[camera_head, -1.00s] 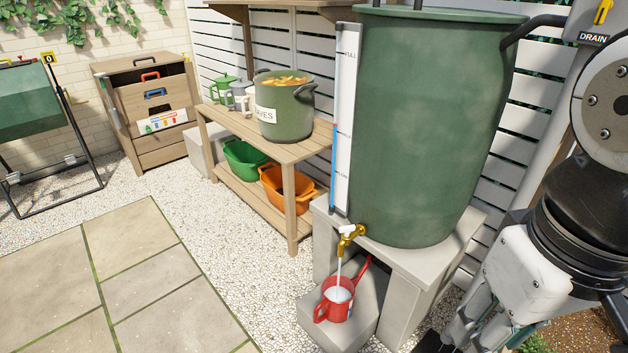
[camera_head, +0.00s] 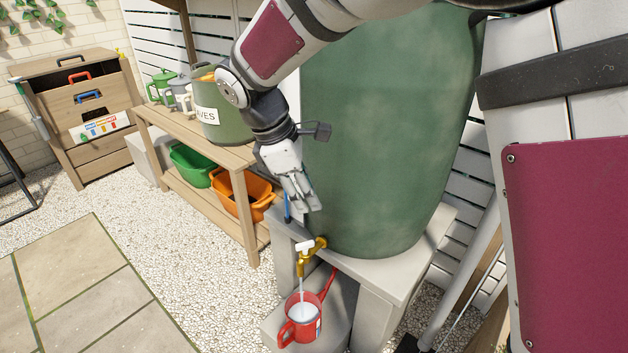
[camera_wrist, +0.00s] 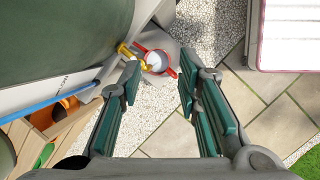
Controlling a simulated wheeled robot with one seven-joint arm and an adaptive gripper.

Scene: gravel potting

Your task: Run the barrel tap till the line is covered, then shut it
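The brass barrel tap (camera_head: 310,256) with its white handle is at the foot of the green barrel (camera_head: 390,130). Water runs from it in a thin stream into the red watering can (camera_head: 301,325), which stands upright on a low grey block under the spout. Whitish water shows inside the can; I cannot make out the line. My gripper (camera_head: 306,209) is above the tap, apart from it, pointing down. In the wrist view its fingers (camera_wrist: 157,90) are spread with nothing between them, and the tap (camera_wrist: 128,50) and can (camera_wrist: 157,62) show beyond the fingertips.
The barrel stands on a pale stone stand (camera_head: 408,275). A wooden bench (camera_head: 225,160) to the left holds a green pot labelled AVES (camera_head: 205,115), with green (camera_head: 190,165) and orange (camera_head: 250,195) tubs below. Gravel and paving (camera_head: 60,290) at left are clear.

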